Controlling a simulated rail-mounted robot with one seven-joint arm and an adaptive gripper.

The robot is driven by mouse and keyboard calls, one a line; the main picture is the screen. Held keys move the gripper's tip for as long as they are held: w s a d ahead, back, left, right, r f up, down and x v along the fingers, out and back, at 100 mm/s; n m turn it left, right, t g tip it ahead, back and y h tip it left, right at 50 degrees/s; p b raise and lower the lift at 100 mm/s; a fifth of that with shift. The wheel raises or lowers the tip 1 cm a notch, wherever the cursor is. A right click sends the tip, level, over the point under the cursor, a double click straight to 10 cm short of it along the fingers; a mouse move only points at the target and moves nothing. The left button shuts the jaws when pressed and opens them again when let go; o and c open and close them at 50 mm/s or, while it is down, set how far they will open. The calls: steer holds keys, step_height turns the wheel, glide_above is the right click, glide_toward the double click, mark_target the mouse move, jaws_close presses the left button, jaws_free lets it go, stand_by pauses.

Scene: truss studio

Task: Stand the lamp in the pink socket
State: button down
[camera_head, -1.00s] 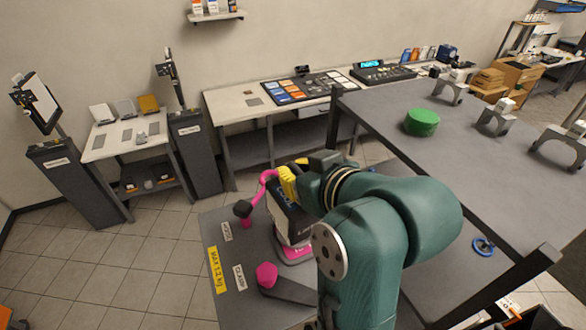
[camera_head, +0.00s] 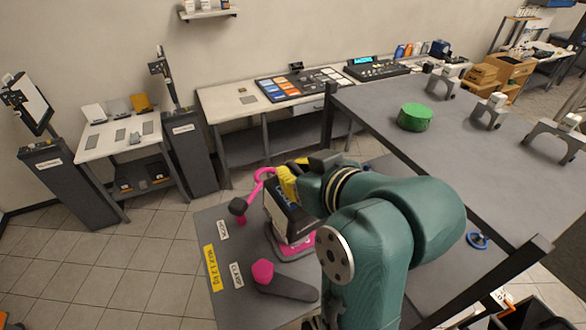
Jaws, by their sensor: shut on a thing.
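The lamp (camera_head: 283,214) is a boxy black-and-white body with lettering on its side. My gripper (camera_head: 287,181), with yellow fingers, is shut on its upper part. The arm and wrist hide the lamp's right side. The pink socket (camera_head: 296,250) is on the grey shelf just below the lamp, and part of its rim shows. Whether the lamp's bottom is inside the socket or above it, I cannot tell. A pink hook (camera_head: 258,178) with a dark knob (camera_head: 238,206) stands at the left of the lamp.
A pink knob with a dark lever (camera_head: 290,288) lies in front of the socket, beside labels and a yellow weight sign (camera_head: 213,268). A grey table (camera_head: 455,150) with a green round block (camera_head: 415,117) and grey brackets stands to the right. Tiled floor is free at left.

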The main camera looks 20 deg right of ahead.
steer(key=shift+f, duration=0.6)
steer(key=c, duration=1.2)
jaws_free()
steer(key=shift+o, duration=0.2)
steer(key=shift+f, duration=0.1)
steer(key=r+v, duration=0.1)
steer(key=v, duration=1.1)
steer(key=w+a+f+n+y, duration=0.2)
steer(key=w+a+f, duration=0.3)
steer(key=a, duration=0.6)
steer(key=a+r+t, duration=0.1)
steer(key=t, duration=0.1)
steer(key=a+r+m+t, duration=0.1)
steer(key=r, duration=0.1)
steer(key=a+r+m+t+h, duration=0.1)
steer(key=t, duration=0.1)
steer(key=shift+a+r+t, duration=0.15)
steer(key=shift+a+t, duration=0.05)
steer(key=shift+t, duration=0.1)
steer(key=shift+o, duration=1)
steer(key=s+d+r+m+t+h, duration=0.2)
steer(key=s+d+r+t+h, duration=0.1)
steer(key=r, duration=0.4)
steer(key=shift+s+d+t+h, duration=0.35)
steer(key=shift+s+t, duration=0.15)
steer(key=shift+s, duration=0.35)
steer(key=shift+r, duration=0.3)
